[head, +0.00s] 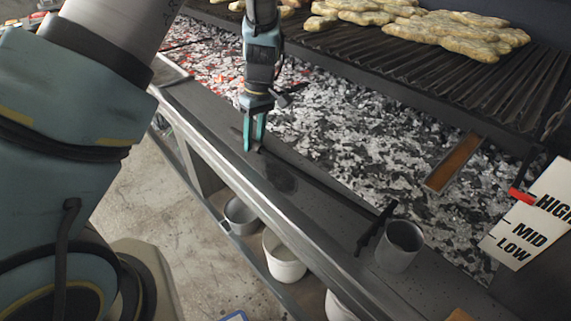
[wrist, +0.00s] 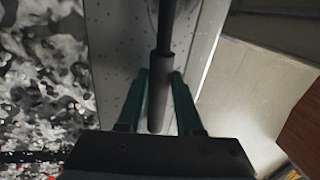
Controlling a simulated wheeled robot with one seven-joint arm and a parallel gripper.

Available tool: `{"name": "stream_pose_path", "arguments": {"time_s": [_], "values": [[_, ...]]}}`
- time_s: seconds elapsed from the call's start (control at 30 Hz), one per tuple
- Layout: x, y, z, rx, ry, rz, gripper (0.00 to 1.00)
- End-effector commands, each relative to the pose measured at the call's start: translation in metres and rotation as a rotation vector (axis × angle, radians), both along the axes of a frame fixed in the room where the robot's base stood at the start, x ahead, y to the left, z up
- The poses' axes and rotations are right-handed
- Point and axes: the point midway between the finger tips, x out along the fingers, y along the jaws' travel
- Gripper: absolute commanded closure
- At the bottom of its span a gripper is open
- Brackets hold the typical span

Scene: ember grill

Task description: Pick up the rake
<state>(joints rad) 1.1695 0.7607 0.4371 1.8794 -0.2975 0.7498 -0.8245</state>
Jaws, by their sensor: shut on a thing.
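The rake has a dark cross-shaped head (head: 372,231) on the grill's front ledge, beside a grey cup. Its thin dark shaft runs along the ledge toward my gripper (head: 254,148). In the wrist view the thicker grey handle (wrist: 159,95) lies between the two teal fingers of my gripper (wrist: 160,76), with the black shaft running away to the top edge. My gripper is shut on the handle, low over the ledge. The far end of the rake is cut off in the wrist view.
The grey cup (head: 399,246) stands close to the rake head. The ember bed (head: 330,135) and a grate (head: 440,75) with browned food lie behind the ledge (head: 225,125). A HIGH/MID/LOW sign (head: 530,222) stands at right. Pots sit on a shelf below.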

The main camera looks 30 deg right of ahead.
Motion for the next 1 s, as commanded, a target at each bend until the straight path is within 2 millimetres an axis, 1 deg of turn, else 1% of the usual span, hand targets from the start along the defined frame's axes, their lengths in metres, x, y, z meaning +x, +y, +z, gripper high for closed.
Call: {"name": "stream_pose_path", "arguments": {"time_s": [0.03,0.23,1.0], "values": [[0.0,0.0,0.0001,0.0,0.0,0.0,0.77],[0.0,0.0,0.0002,0.0,0.0,0.0,0.99],[0.0,-0.0001,0.0004,0.0,0.0,0.0,1.0]]}}
